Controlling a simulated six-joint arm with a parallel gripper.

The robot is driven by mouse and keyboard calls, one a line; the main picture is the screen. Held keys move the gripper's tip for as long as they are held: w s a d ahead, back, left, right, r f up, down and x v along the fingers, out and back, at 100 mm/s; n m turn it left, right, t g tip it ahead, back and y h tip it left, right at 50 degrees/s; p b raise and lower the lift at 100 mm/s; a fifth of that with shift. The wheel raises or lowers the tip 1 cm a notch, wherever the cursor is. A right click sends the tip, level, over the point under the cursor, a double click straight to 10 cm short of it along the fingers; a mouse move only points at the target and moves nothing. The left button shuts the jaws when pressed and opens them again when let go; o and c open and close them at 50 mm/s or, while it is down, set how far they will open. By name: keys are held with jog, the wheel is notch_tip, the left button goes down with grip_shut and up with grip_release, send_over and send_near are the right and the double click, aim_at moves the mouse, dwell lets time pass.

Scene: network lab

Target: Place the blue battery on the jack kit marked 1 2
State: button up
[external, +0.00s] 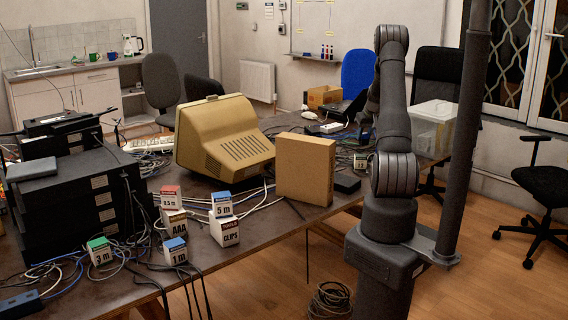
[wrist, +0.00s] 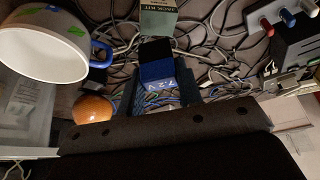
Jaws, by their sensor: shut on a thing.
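The blue battery (wrist: 157,72) has a dark end and pale lettering and shows in the middle of the wrist view. My gripper (wrist: 158,88) is shut on it, with one dark finger on either side. A greenish box, the jack kit (wrist: 158,20), is lettered "JACK KIT" and sits just beyond the battery at the top of the wrist view. Its 1 2 mark cannot be read here, and its far part is cut off by the frame edge. Whether the battery touches it cannot be told. In the external view my arm largely hides the gripper.
In the wrist view a white mug (wrist: 45,45) with a blue handle and an orange ball-like thing (wrist: 92,108) lie left. A dark device (wrist: 294,48) is at right, among loose cables. In the external view a cardboard box (external: 305,168) and beige monitor (external: 222,140) stand left of my arm.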

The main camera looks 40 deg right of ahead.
aim_at(363, 139)
jog(key=shift+w+a+f, duration=0.15)
jog(key=shift+w+f, duration=0.25)
jog(key=shift+w, duration=0.15)
jog(key=shift+f, duration=1.9)
jog(key=shift+f, duration=0.2)
jog(key=o, duration=1)
jog(key=v, duration=1.2)
jog(key=shift+s+r, duration=0.15)
